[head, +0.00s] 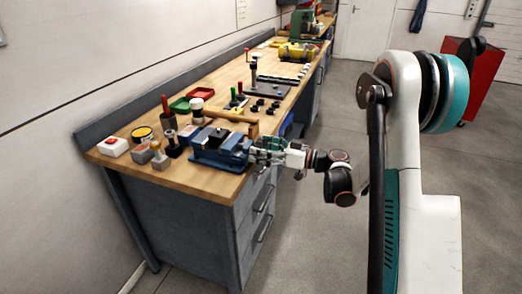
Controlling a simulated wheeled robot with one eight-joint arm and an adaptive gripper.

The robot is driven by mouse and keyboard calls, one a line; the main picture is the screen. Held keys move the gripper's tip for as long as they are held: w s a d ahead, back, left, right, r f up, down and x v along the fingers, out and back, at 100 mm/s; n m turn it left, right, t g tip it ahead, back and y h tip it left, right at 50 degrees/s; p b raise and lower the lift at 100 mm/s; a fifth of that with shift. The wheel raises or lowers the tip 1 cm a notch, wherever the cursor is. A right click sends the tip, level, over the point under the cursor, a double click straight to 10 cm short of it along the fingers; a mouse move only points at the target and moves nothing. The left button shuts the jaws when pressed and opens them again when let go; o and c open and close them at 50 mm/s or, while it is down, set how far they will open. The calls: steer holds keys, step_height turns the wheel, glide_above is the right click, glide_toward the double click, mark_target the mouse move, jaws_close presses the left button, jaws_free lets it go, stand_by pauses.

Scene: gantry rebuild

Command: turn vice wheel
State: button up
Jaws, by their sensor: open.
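A blue vice (215,145) is fixed at the front right edge of the wooden workbench. My gripper (257,150) is at the right end of the vice, where its wheel would sit, coming in from the right over the bench edge. The gripper is open. The vice wheel is hidden behind or between my gripper's fingers, or too small to make out. I cannot tell whether the fingers touch the vice.
A wooden-handled tool lies behind the vice. Grey drawers stand below. Open floor (310,240) lies right of the bench.

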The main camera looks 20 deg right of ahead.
steer(key=c, duration=1.1)
steer(key=m, duration=0.5)
steer(key=shift+w+d, duration=0.1)
steer(key=m, duration=0.5)
steer(key=shift+d+f, duration=0.1)
steer(key=shift+f, duration=0.05)
steer(key=m, duration=0.5)
steer(key=shift+w+f+m, duration=0.1)
steer(key=shift+f+m, duration=0.05)
steer(key=shift+m, duration=0.25)
steer(key=shift+f+m, duration=0.15)
steer(key=shift+m, duration=2.15)
